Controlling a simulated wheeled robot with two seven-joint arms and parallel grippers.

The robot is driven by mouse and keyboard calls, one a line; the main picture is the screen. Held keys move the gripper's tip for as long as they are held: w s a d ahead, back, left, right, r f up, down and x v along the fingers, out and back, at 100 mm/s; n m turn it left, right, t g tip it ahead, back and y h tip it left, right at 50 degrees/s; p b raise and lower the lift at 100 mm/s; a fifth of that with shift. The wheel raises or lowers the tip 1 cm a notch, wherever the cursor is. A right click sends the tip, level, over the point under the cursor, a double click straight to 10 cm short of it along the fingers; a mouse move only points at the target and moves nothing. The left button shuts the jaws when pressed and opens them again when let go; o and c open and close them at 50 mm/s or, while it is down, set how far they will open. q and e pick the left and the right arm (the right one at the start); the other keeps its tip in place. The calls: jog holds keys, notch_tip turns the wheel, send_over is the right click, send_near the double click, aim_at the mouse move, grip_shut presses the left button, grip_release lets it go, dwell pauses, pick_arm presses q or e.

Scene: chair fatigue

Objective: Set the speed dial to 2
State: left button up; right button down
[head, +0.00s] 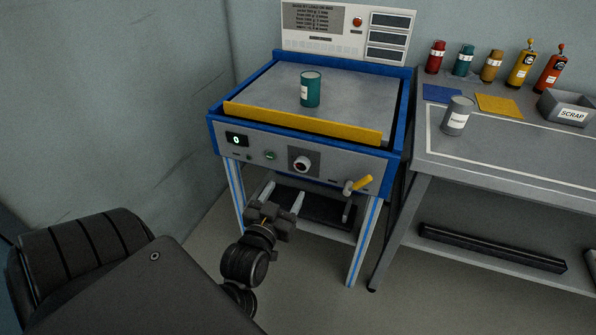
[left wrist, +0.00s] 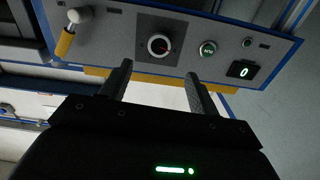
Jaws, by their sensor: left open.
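The speed dial (head: 301,164) is a round knob on a dark square plate, on the grey front panel of the blue-framed machine. In the left wrist view the dial (left wrist: 158,45) shows a red mark; its setting is too small to read. A small display (head: 236,140) reads 0, and it also shows in the left wrist view (left wrist: 243,70). My left gripper (head: 282,197) is open and empty, just in front of and below the dial. In the left wrist view its fingertips (left wrist: 159,72) are spread on either side, apart from the dial. My right gripper is out of view.
A green button (head: 271,155) and a yellow-handled lever (head: 358,185) flank the dial. A yellow bar (head: 300,122) runs above the panel. A teal can (head: 310,90) stands on the machine's top. A grey bench (head: 510,160) with cans and a scrap bin stands right.

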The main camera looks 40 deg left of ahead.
aim_at(300, 166)
pick_arm(q)
jog(key=x, duration=0.8)
jog(key=shift+w+b, duration=0.3)
jog(key=shift+b, duration=0.1)
jog(key=shift+x, duration=0.85)
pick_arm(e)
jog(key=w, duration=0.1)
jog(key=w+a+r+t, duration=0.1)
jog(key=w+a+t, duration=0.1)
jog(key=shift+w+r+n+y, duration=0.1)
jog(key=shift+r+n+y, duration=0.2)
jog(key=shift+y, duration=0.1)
pick_arm(q)
jog(key=shift+s+a, duration=0.1)
jog(key=c, duration=1)
